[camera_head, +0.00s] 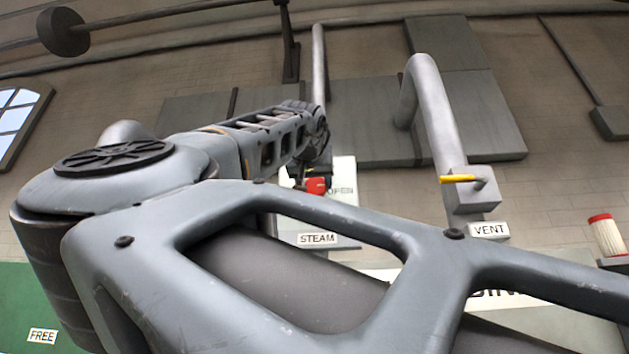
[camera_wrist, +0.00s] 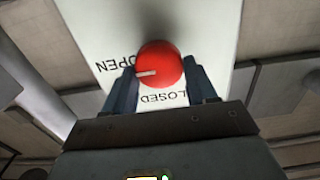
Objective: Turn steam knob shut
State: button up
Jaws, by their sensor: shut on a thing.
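The red round steam knob (camera_wrist: 163,58) sits on a white plate (camera_wrist: 210,25) in the wrist view. The plate has OPEN printed at the left and CLOSED below the knob. The knob's white mark points left and slightly down, on the OPEN side rather than at CLOSED. My gripper (camera_wrist: 160,74) has a dark finger on each side of the knob and is shut on it. In the head view the red knob (camera_head: 317,185) shows small above the STEAM label (camera_head: 317,239), with my arm's end at it. My fingertips are not clear there.
A grey vent pipe (camera_head: 436,105) with a yellow handle (camera_head: 458,179) stands right of the knob, above a VENT label (camera_head: 489,230). A red and white cylinder (camera_head: 607,236) is at the far right. My own arm covers much of the head view.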

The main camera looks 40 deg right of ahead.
jog(key=shift+c, duration=1)
jog(key=n, duration=0.4)
jog(key=shift+w+n, duration=0.1)
jog(key=shift+n, duration=0.3)
jog(key=n, duration=0.3)
jog(key=shift+w+f+n, duration=0.1)
jog(key=shift+n, duration=0.2)
jog(key=n, duration=0.4)
jog(key=shift+a+f+n+p, duration=0.1)
jog(key=shift+n+p, duration=0.2)
jog(key=shift+f+n, duration=0.1)
jog(key=shift+n, duration=2.4)
jog(key=o, duration=1)
